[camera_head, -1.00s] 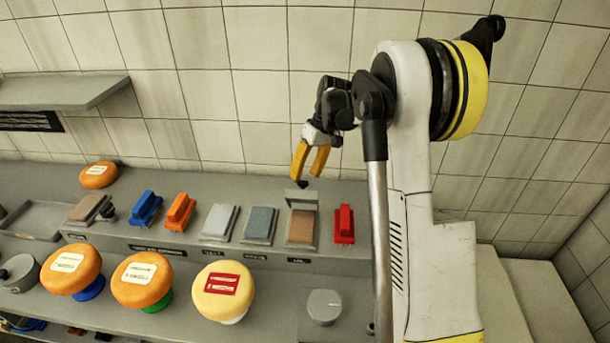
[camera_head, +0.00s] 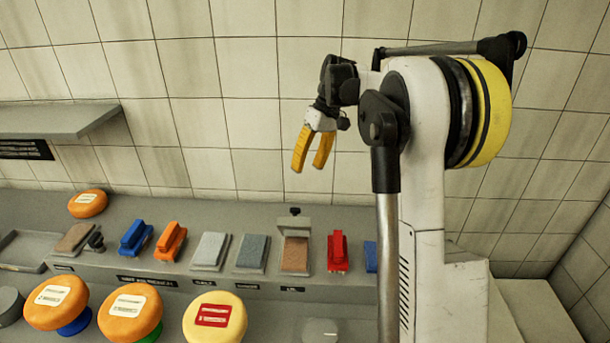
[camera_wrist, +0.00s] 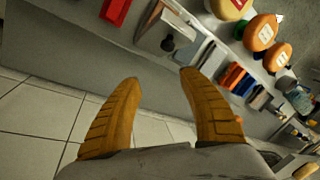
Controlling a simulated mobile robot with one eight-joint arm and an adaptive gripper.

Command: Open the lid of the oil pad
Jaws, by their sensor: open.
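The oil pad (camera_head: 295,256) is a brown rectangular pad in a grey holder on the counter ledge; its small label is hard to read. Its grey lid (camera_head: 294,223) stands raised at the pad's back edge, with a black knob (camera_head: 295,211) on top. The pad's brown surface is uncovered. In the wrist view the lid (camera_wrist: 157,34) and knob (camera_wrist: 168,44) show beyond my fingertips. My gripper (camera_head: 311,163) has yellow fingers spread apart and empty. It hangs above and apart from the lid. It also shows in the wrist view (camera_wrist: 160,76).
A red block (camera_head: 338,250) stands right of the pad; grey pads (camera_head: 210,250) and (camera_head: 252,253) lie to its left. Orange (camera_head: 170,241) and blue (camera_head: 135,237) blocks are further left. The tiled wall (camera_head: 255,130) rises behind.

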